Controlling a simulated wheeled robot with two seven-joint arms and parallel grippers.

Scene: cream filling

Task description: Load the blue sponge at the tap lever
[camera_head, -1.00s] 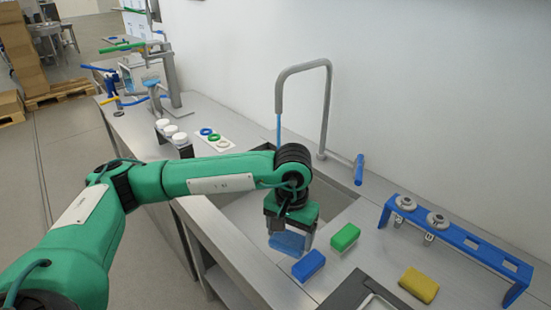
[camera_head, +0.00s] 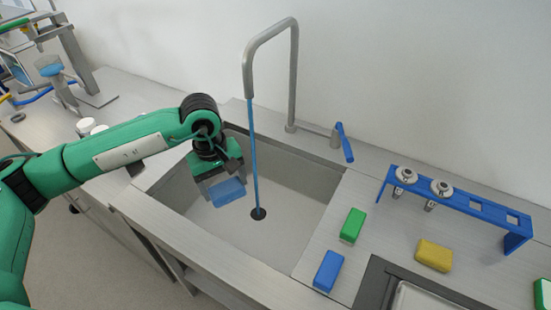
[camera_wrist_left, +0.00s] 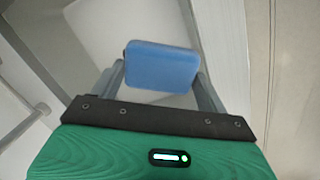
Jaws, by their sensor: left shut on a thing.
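My left gripper (camera_head: 222,186) is shut on a blue sponge (camera_head: 227,192), held over the sink (camera_head: 285,170) to the left of the water stream. The left wrist view shows the sponge (camera_wrist_left: 161,67) between the two fingers. The tap (camera_head: 292,80) is a grey gooseneck. A thin blue stream (camera_head: 255,150) runs from its spout down to the drain. Its blue lever (camera_head: 344,143) stands to the right of the tap's base, apart from the gripper. A second blue sponge (camera_head: 328,270) lies on the counter right of the sink. My right gripper is not in view.
A green sponge (camera_head: 352,225) and a yellow one (camera_head: 434,255) lie on the right counter. A blue rack (camera_head: 460,205) with metal nozzles stands behind them. A dark-framed tray (camera_head: 375,285) is at the front right. White jars (camera_head: 87,126) stand at left.

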